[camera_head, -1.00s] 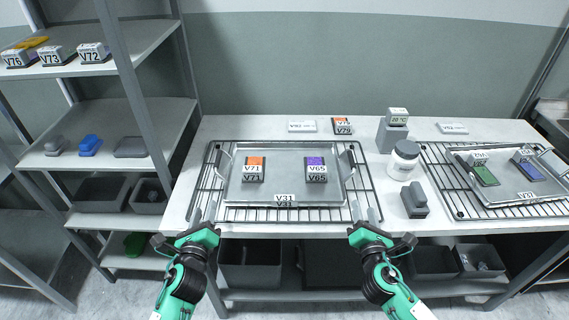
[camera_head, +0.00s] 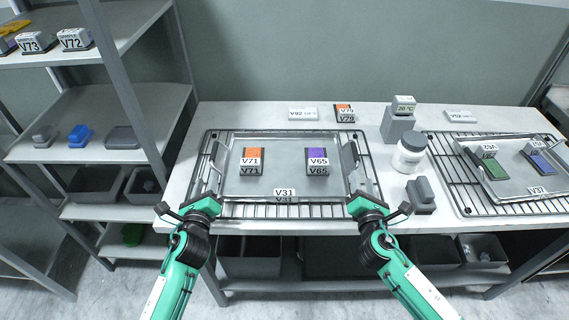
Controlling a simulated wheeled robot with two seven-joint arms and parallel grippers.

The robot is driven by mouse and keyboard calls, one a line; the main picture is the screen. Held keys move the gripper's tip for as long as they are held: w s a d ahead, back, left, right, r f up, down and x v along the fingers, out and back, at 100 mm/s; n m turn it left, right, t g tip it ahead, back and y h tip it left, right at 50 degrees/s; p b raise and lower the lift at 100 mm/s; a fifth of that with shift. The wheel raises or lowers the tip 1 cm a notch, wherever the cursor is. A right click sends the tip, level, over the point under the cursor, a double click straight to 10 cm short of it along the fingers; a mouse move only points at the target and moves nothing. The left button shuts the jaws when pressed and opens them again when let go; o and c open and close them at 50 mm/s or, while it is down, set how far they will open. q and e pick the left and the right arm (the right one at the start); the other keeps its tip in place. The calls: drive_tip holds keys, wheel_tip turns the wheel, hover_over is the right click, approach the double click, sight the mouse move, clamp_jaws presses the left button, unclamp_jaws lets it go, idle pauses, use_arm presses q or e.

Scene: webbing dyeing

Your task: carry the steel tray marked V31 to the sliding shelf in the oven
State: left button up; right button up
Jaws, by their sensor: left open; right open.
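The steel tray marked V31 (camera_head: 285,180) lies on a wire rack (camera_head: 320,211) on the white table, with its label at the front edge. It carries an orange-topped block V71 (camera_head: 251,161) and a purple-topped block V65 (camera_head: 317,161). Upright handles stand at its left and right sides. My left gripper (camera_head: 211,178) is open at the tray's left side, close to that handle. My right gripper (camera_head: 352,176) is open at the tray's right side, close to the right handle. Whether the fingers touch the handles I cannot tell. No oven is recognisable in view.
On the right, a second tray V37 (camera_head: 518,184) sits on another rack. Between them stand a white jar (camera_head: 409,152), a grey device (camera_head: 421,194) and a thermometer stand (camera_head: 398,122). A grey shelf unit (camera_head: 130,95) stands left. Bins (camera_head: 250,256) sit below the table.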

sight(215, 144)
use_arm(q)
drive_tip(key=w, duration=1.1)
drive_tip(key=shift+w, duration=0.3)
use_arm(e)
drive_tip(key=w, duration=1.1)
drive_tip(key=shift+w, duration=0.3)
use_arm(q)
clamp_jaws()
use_arm(e)
clamp_jaws()
use_arm(q)
drive_tip(key=shift+r, duration=0.2)
use_arm(e)
drive_tip(key=shift+r, duration=0.2)
